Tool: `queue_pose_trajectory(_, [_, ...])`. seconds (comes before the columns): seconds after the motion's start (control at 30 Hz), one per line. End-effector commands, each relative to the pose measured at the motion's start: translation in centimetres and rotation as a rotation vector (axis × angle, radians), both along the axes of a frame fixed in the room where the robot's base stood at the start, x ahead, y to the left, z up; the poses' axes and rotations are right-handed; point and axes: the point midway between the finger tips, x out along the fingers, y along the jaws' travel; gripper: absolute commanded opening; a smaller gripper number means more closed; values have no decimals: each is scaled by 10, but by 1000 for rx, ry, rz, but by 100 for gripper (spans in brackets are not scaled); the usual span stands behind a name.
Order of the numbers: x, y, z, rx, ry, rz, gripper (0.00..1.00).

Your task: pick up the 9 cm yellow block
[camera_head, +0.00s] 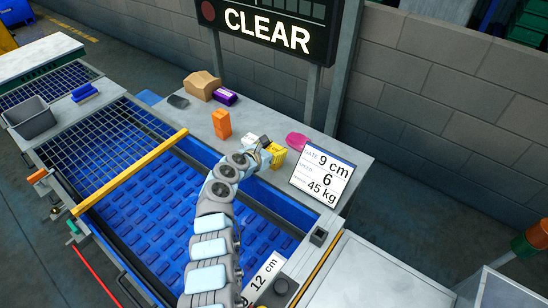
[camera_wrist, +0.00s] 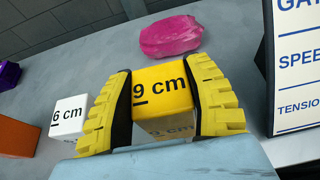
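The yellow block, marked 9 cm, (camera_wrist: 162,92) sits between the two yellow ribbed fingers of my gripper (camera_wrist: 163,100) in the wrist view. The dark finger pads lie flush along its left and right sides, with no clear gap, so my gripper looks shut on it. In the head view the yellow block (camera_head: 278,158) shows at the end of my arm, over the grey worktop. Whether it rests on the surface or is slightly raised cannot be told. My gripper (camera_head: 272,153) partly hides it there.
A white 6 cm block (camera_wrist: 69,117) is left of my gripper. A pink lump (camera_wrist: 170,36) lies behind. A sign board (camera_head: 322,173) stands close on the right. An orange block (camera_head: 221,123), purple item (camera_head: 224,97) and cardboard-coloured item (camera_head: 202,85) stand farther left.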

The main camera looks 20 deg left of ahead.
Motion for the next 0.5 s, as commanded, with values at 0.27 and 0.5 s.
queue_pose_trajectory(0.27, [0, 0, 0, 0, 0, 0, 14])
queue_pose_trajectory(0.5, [0, 0, 5, 0, 0, 0, 14])
